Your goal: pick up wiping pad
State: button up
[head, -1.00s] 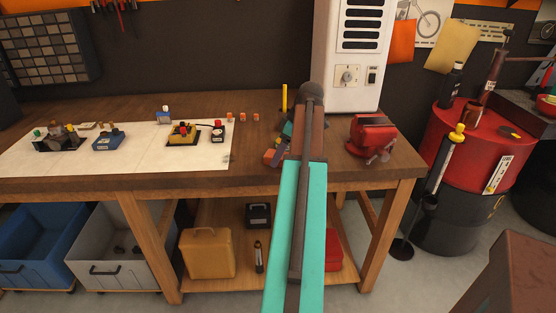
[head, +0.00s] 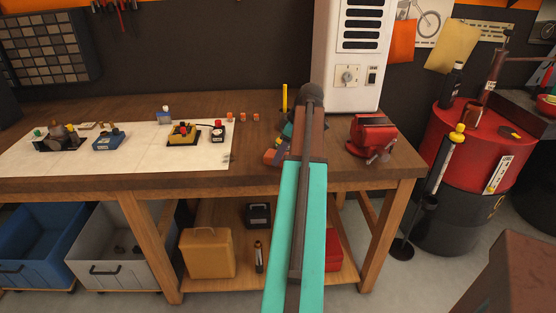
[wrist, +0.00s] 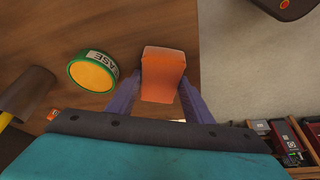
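The wiping pad looks to be the orange block (wrist: 163,74) in the wrist view, near the edge of the wooden bench top. My gripper (wrist: 160,84) has one purple finger on each side of it, close to its sides. I cannot tell whether the fingers press on it or leave a thin gap. In the head view a small orange patch (head: 272,156) shows left of my arm near the bench's front edge; my arm hides much of that spot.
A green-rimmed tin (wrist: 93,71) stands beside the block, with a dark mallet head (wrist: 27,90) farther left in the wrist view. In the head view a red vise (head: 372,138) is right of my arm. A white mat (head: 70,152) with small parts covers the bench's left.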

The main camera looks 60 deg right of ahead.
jog(key=shift+r, duration=0.1)
jog(key=shift+c, duration=0.4)
jog(key=shift+r+b, duration=0.5)
jog(key=shift+r, duration=1.3)
jog(key=s+a+r+b, duration=0.1)
jog(key=s+a, duration=0.2)
jog(key=s, duration=0.4)
jog(key=s+a+b, duration=0.1)
jog(key=s+a, duration=0.2)
jog(key=s, duration=0.4)
jog(key=shift+s+a+r, duration=0.3)
jog(key=shift+a+r, duration=0.05)
